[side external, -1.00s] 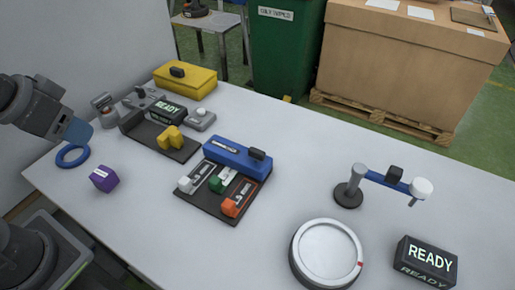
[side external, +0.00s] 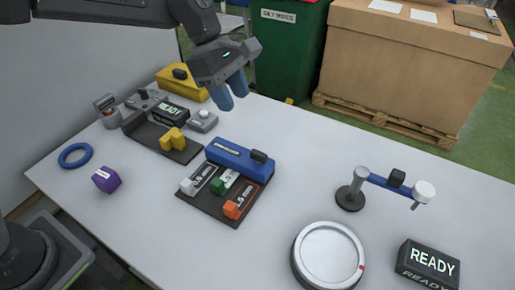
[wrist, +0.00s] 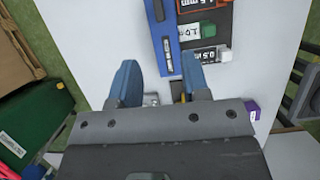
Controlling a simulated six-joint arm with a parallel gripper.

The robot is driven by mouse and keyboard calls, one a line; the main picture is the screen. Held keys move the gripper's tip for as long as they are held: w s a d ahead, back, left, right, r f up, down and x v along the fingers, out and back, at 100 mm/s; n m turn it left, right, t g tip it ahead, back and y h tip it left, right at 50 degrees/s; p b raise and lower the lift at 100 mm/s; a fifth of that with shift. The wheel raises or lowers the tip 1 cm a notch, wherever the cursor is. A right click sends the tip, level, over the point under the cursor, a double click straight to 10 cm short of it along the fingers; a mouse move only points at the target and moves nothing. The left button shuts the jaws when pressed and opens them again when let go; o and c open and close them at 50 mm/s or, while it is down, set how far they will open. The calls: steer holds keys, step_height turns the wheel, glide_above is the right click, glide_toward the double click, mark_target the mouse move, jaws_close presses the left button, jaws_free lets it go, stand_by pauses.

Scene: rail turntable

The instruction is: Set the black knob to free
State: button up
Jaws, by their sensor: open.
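Several black knobs show, and I cannot tell by label which one has a free setting. One black knob (side external: 259,156) sits on the right end of the blue box (side external: 228,154). Another black knob (side external: 397,178) stands on the blue bar (side external: 384,183) of the post at right. A third black knob (side external: 180,73) is on the yellow box (side external: 198,81). My gripper (side external: 233,97) is open and empty, pointing down above the table's back edge, behind the blue box. In the wrist view, my gripper (wrist: 160,85) has its fingers apart, with the blue box (wrist: 168,58) beyond them.
A silver turntable (side external: 328,256) and a READY display (side external: 430,262) are at the front right. A purple cube (side external: 107,180) and blue ring (side external: 75,155) lie at left.

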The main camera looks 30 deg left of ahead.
mark_target(258, 152)
steer(key=x, duration=1.4)
steer(key=shift+w+d, duration=0.15)
steer(key=shift+d, duration=0.05)
steer(key=shift+c, duration=0.3)
jaws_close()
